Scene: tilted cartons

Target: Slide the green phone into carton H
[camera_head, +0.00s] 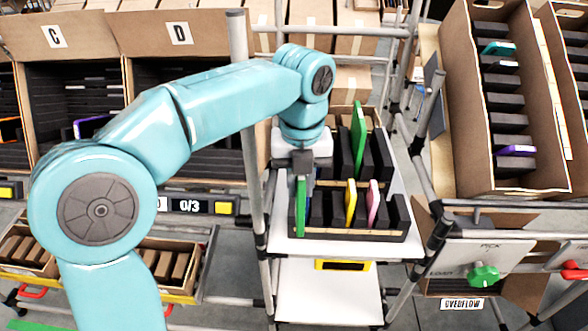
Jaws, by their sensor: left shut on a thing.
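My left arm reaches in from the left, and my left gripper (302,172) points down over a rack (350,236) of black slots on a white shelf. The gripper is shut on a green phone (301,210), which stands upright at the left end of the rack's front row. I cannot tell whether the phone is still seated in its slot. A second green phone (358,130) stands in the back row. No label H can be read in this view. My right gripper is not in view.
A yellow phone (350,203) and a pink phone (373,202) stand in the front row. Cartons C (55,36) and D (178,34) are at left. A tilted carton (470,150) with several phones stands at right. Grey posts (243,120) flank the shelf.

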